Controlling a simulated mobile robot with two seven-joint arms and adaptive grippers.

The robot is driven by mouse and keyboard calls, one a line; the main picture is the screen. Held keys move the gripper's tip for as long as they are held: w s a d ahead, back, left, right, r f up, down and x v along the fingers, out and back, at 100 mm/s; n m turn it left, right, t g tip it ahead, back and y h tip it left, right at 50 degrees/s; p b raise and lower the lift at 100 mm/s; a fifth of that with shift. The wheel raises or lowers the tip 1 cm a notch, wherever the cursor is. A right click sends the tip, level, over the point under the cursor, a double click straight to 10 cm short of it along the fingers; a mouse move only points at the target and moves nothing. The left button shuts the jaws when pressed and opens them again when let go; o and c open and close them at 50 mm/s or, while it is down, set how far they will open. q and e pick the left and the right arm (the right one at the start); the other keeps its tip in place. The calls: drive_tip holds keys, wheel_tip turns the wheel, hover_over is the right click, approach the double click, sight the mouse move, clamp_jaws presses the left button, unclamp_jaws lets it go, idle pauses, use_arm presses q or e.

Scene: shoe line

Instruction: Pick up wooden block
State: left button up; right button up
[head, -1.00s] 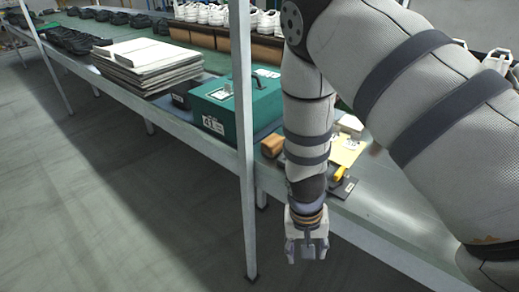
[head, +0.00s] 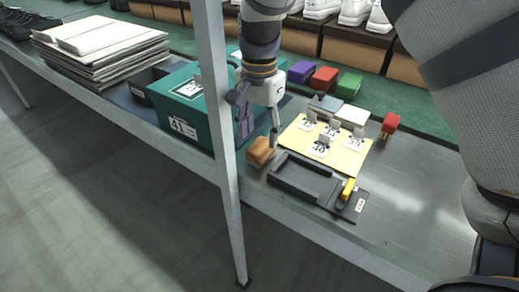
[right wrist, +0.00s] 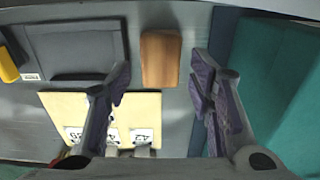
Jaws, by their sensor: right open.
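The wooden block (head: 261,151) is a small orange-brown block lying on the grey bench, between the teal box and a dark tray. In the right wrist view the wooden block (right wrist: 160,58) lies between and beyond the two fingertips, apart from them. My right gripper (head: 258,132) is open and empty, pointing down just above the block. Its two purple-padded fingers are spread wide in the right wrist view (right wrist: 160,82). My left gripper is not in view.
A teal box (head: 190,97) stands left of the block, near a white post (head: 222,130). The dark tray (head: 302,180) lies to the right, with a yellow sheet (head: 350,157) of number cards behind it. Purple, red and green blocks lie farther back.

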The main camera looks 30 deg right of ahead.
sight(261, 145)
drive_tip(key=f, duration=0.6)
drive_tip(key=shift+w+d+f, duration=0.1)
drive_tip(key=shift+d, duration=0.1)
drive_tip(key=c, duration=1)
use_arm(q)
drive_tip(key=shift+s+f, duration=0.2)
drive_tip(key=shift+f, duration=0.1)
use_arm(e)
drive_tip(key=shift+o, duration=0.2)
drive_tip(key=shift+r, duration=0.2)
drive_tip(key=shift+w+r, duration=0.1)
drive_tip(key=shift+r, duration=0.25)
drive_tip(key=r, duration=0.3)
drive_tip(key=shift+s+a+r, duration=0.2)
drive_tip(key=shift+s+r, duration=0.1)
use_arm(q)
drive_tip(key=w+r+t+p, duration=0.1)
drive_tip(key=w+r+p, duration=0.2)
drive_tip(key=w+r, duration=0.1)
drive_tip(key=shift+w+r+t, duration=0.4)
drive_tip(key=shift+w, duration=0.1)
use_arm(e)
drive_tip(key=s+a+r, duration=0.8)
drive_tip(key=s+r, duration=0.1)
drive_tip(key=s, duration=0.1)
drive_tip(key=shift+s+a, duration=0.15)
drive_tip(key=shift+a, duration=0.05)
